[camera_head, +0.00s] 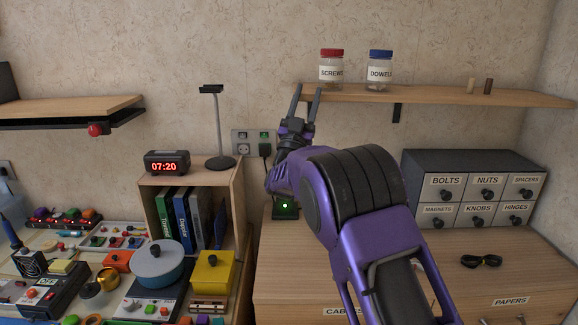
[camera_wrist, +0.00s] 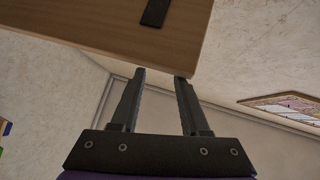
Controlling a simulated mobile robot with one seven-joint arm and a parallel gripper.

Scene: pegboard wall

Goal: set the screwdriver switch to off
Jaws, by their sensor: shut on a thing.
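My gripper (camera_head: 308,92) is raised in front of the wall, just under the left end of the wall shelf. In the wrist view its two dark fingers (camera_wrist: 160,75) stand apart, with no object visible between them; the right fingertip is close to the shelf's edge. No switch is readably marked as the screwdriver's. A double wall outlet (camera_head: 244,141) with small green-marked switches sits left of my gripper, with a black plug (camera_head: 265,149) in its right half. A black device with a green light (camera_head: 285,205) stands on the cabinet below, partly hidden by my arm. Switch positions are too small to tell.
The wooden wall shelf (camera_head: 430,94) holds two jars, and its underside also shows in the wrist view (camera_wrist: 110,35). A clock (camera_head: 167,162) and a stand (camera_head: 219,130) are on the left bookcase. A drawer unit (camera_head: 475,190) stands right. The left bench is crowded.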

